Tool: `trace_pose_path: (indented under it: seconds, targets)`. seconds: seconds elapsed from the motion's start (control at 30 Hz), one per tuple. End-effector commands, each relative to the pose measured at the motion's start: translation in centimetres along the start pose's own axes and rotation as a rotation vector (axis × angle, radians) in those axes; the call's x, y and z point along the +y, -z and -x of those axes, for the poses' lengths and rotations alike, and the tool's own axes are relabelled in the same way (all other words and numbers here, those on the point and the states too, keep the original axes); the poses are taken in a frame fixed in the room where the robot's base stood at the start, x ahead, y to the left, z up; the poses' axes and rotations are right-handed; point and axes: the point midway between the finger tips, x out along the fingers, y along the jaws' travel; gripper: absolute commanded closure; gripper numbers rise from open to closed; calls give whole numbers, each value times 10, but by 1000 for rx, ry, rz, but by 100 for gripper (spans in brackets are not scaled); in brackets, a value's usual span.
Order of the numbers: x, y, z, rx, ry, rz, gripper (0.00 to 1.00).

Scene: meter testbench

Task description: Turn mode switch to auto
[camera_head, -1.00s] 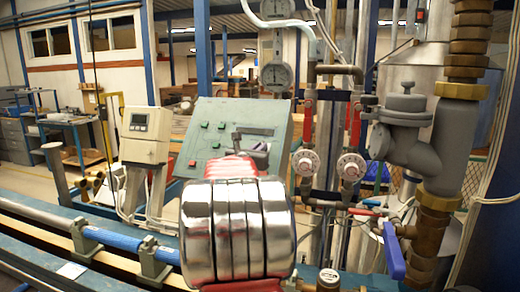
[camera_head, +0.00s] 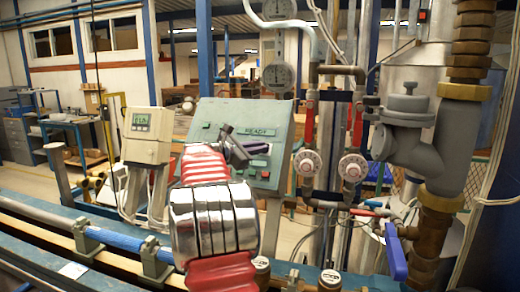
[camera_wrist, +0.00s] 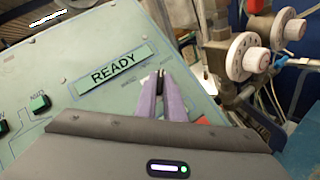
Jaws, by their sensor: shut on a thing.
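The green control panel (camera_head: 205,135) stands behind my arm and carries a lit READY display (camera_head: 261,132), also large in the wrist view (camera_wrist: 114,71). The mode switch (camera_wrist: 161,74) is a small dark knob below and right of that display, mostly hidden between my fingertips. My gripper (camera_wrist: 160,78), with purple fingers, is shut on it. In the head view my gripper (camera_head: 264,148) is tilted against the panel's right half, and the knob cannot be made out there. Small labels surround the knob, too blurred to read with certainty.
Green buttons (camera_wrist: 40,103) sit at the panel's left. White-handled valves (camera_head: 307,162) and pipes stand just right of the panel. A white meter box (camera_head: 147,134) with a lit green screen stands at left. Blue rails and a pipe run along the front.

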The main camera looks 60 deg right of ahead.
Motion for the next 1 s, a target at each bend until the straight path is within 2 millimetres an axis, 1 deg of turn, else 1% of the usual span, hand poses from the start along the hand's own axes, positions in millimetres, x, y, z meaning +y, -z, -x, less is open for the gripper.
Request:
trace_pose_path:
  seconds: [0.27,0.7,0.73,0.97,1.0]
  targets:
    - [1,2,0,2,58,-64,100]
    - [1,1,1,2,66,-73,100]
    - [1,1,1,2,66,-73,89]
    - [1,1,0,1,65,-72,73]
    - [1,0,0,1,65,-72,73]
